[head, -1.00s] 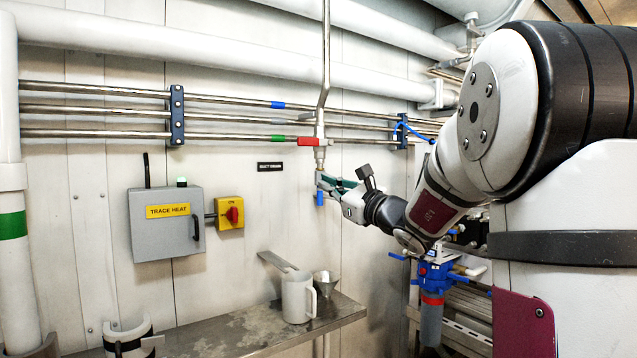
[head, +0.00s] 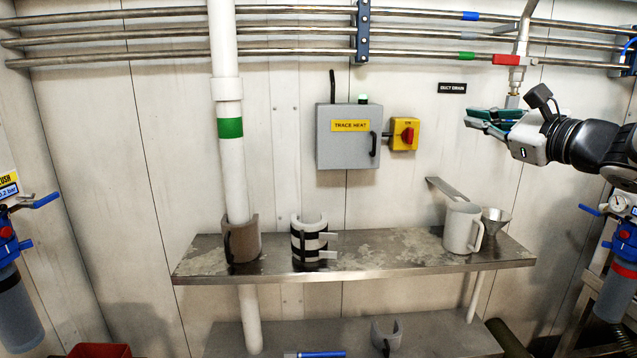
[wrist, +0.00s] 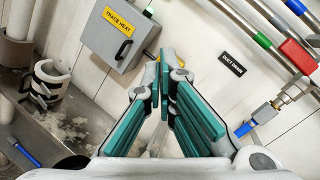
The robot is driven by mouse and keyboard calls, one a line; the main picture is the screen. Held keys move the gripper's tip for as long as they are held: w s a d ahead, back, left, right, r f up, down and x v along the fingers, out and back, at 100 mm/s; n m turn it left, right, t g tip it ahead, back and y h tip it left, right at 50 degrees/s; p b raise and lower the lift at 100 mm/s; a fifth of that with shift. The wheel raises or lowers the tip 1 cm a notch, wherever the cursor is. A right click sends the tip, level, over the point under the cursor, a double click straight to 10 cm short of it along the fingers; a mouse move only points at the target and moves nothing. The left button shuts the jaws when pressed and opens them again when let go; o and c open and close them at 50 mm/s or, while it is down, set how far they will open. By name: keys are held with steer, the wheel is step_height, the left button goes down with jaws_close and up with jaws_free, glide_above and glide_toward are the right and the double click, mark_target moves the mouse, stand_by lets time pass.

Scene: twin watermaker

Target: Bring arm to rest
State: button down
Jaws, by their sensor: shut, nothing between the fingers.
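My gripper (head: 470,118) is at the right in the head view, in front of the back wall, with its teal-padded fingers pointing left. In the wrist view the fingers (wrist: 164,92) come close together at the tips, shut and empty. The arm reaches in from the right edge, raised above the shelf level. The gripper partly covers the lower end of the duct drain pipe (head: 516,78) in the head view. In the wrist view the drain valve's blue handle (wrist: 243,130) is right of the fingers, apart from them.
A metal shelf (head: 390,262) holds a white jug (head: 460,228), a funnel (head: 494,220) and a banded half-shell (head: 309,242). The trace heat box (head: 345,150) and yellow-red switch (head: 405,134) are on the wall left of the gripper. Horizontal pipes (head: 290,50) run above.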

steer(key=s+a+f+n+g+p, duration=0.1)
steer(key=s+a+f+n+g, duration=0.1)
steer(key=s+a+n+g, duration=0.3)
steer(key=s+a+f+n+g+y+p, duration=0.1)
steer(key=s+a+f+n, duration=0.25)
steer(key=s+a, duration=0.35)
steer(key=s+a+f+n+g+p, duration=0.1)
steer(key=s+a+f+n+g, duration=0.1)
steer(key=s+a+n+g, duration=0.3)
steer(key=s+d+f+n+h+p, duration=0.1)
steer(key=s+d+f+n+h, duration=0.1)
steer(key=s, duration=0.4)
steer(key=s+d+f+n+g+h+p, duration=0.1)
steer(key=s+n+h+p, duration=0.1)
steer(key=s+n, duration=0.3)
steer(key=s+d+f+n+h+p, duration=0.1)
steer(key=s+d+f+n+h, duration=0.1)
steer(key=s, duration=0.7)
steer(key=shift+d+f+n+g+h, duration=0.3)
steer(key=shift+f+n+g+h, duration=0.1)
steer(key=shift+n+h, duration=0.6)
